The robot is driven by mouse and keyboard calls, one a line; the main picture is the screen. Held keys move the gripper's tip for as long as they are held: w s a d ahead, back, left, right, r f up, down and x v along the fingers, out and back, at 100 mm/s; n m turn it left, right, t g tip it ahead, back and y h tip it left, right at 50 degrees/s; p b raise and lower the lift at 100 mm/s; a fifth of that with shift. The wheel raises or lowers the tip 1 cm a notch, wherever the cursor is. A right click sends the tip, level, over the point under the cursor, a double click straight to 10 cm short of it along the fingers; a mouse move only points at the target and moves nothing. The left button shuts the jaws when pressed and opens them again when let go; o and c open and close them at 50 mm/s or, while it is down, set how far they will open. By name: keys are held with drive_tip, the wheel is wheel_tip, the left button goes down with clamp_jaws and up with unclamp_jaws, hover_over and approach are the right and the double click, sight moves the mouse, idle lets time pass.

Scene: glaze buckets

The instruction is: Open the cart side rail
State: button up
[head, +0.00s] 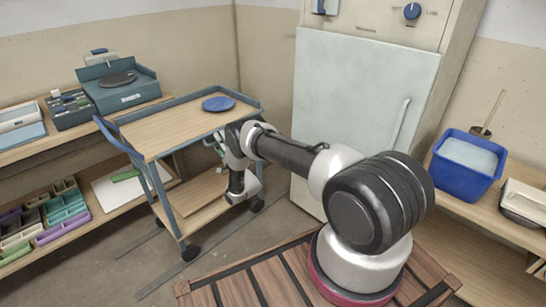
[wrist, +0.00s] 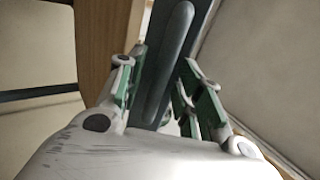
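The cart (head: 165,136) has a wooden top, blue-grey edging and a wooden lower shelf. My gripper (head: 218,142) is at the cart's near right edge, just below the top's level; its fingertips are small and partly hidden in the head view. In the wrist view my gripper (wrist: 160,92) is open. Its green-padded fingers lie on either side of a dark blue-grey rail (wrist: 168,60) with a rounded raised strip. A gap shows at the right finger; I cannot tell whether the left finger touches. The wooden top's edge is left of the rail. My arm hides part of the cart's right side.
A blue disc (head: 218,103) lies on the cart top. A pale cabinet (head: 355,95) stands close on the right. Shelves with trays (head: 65,212) are at left. A blue bucket (head: 466,165) stands on the right bench (head: 480,225). Floor shows in front of the cart.

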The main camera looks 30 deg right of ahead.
drive_tip(key=g, duration=0.1)
drive_tip(key=r+g+h, duration=0.1)
drive_tip(key=g, duration=0.1)
drive_tip(key=r+g, duration=0.1)
drive_tip(key=shift+w+a+r+g+h, duration=0.1)
drive_tip(key=shift+w+r+g+h, duration=0.05)
drive_tip(key=shift+w+g+h, duration=0.2)
drive_tip(key=shift+w+a+r+g+h, duration=0.15)
drive_tip(key=shift+r+g+h, duration=0.25)
drive_tip(key=shift+g, duration=0.65)
drive_tip(key=g, duration=0.1)
drive_tip(key=w+g, duration=0.1)
drive_tip(key=shift+a+r+g+h, duration=0.1)
drive_tip(key=shift+r+g+h, duration=0.2)
drive_tip(key=shift+h, duration=0.05)
drive_tip(key=f+v, duration=0.1)
drive_tip(key=v, duration=0.7)
drive_tip(key=s+d+f+n+g+h, duration=0.35)
drive_tip(key=s+f+n+g, duration=0.25)
drive_tip(key=s+f+g, duration=0.35)
drive_tip(key=s+d+r+n+g+h, duration=0.1)
drive_tip(key=s+d+r+n+g, duration=0.1)
drive_tip(key=s+r, duration=0.4)
drive_tip(key=s+d+r+n+g+h, duration=0.1)
drive_tip(key=s+d+r+n+g, duration=0.1)
drive_tip(key=s+r, duration=0.5)
drive_tip(key=s+d+n, duration=0.1)
drive_tip(key=s+n, duration=0.1)
drive_tip(key=s, duration=0.1)
drive_tip(key=shift+d+g, duration=0.35)
